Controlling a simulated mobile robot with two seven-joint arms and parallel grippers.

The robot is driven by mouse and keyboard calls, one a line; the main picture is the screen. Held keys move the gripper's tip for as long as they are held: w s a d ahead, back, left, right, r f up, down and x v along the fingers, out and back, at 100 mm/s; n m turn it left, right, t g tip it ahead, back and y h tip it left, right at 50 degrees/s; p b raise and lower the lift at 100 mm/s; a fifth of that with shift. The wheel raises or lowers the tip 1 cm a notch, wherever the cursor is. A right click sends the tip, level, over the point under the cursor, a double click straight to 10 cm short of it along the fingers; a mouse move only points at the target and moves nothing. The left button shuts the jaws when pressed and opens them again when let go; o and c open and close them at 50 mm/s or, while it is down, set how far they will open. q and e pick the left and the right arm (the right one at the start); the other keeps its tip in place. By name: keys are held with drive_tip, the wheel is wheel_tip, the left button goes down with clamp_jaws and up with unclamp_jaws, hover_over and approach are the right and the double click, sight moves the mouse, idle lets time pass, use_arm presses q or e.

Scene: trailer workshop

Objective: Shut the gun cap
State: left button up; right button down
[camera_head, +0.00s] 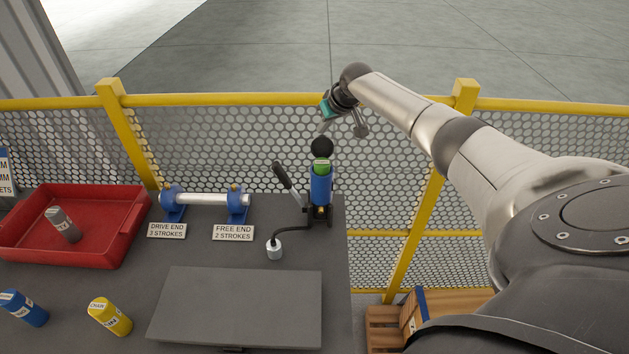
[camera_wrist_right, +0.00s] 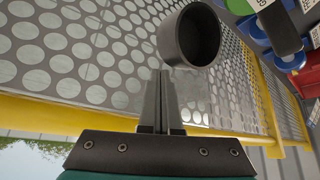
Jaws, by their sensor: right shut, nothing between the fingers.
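The gun stands upright at the right end of the bench, with a blue body (camera_head: 321,188) and a green cartridge (camera_head: 321,166) showing at its top. Its dark round cap (camera_head: 321,147) shows above the cartridge in the head view. In the right wrist view the cap (camera_wrist_right: 190,36) is a hollow dark cup, its open mouth visible, just beyond the fingertips. My right gripper (camera_head: 322,130) is shut and empty, close above the cap; I cannot tell whether they touch. Its closed fingers (camera_wrist_right: 160,75) show in the wrist view. My left gripper is not in view.
A yellow-framed mesh fence (camera_head: 230,103) runs behind the bench. A black lever (camera_head: 283,176) and a hose end (camera_head: 274,250) are left of the gun. A shaft (camera_head: 205,199) on blue supports, a red tray (camera_head: 125,240) and a grey plate (camera_head: 238,305) occupy the bench.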

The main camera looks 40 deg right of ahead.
drive_tip(key=shift+f, duration=0.1)
idle(0.5)
drive_tip(key=shift+f, duration=0.55)
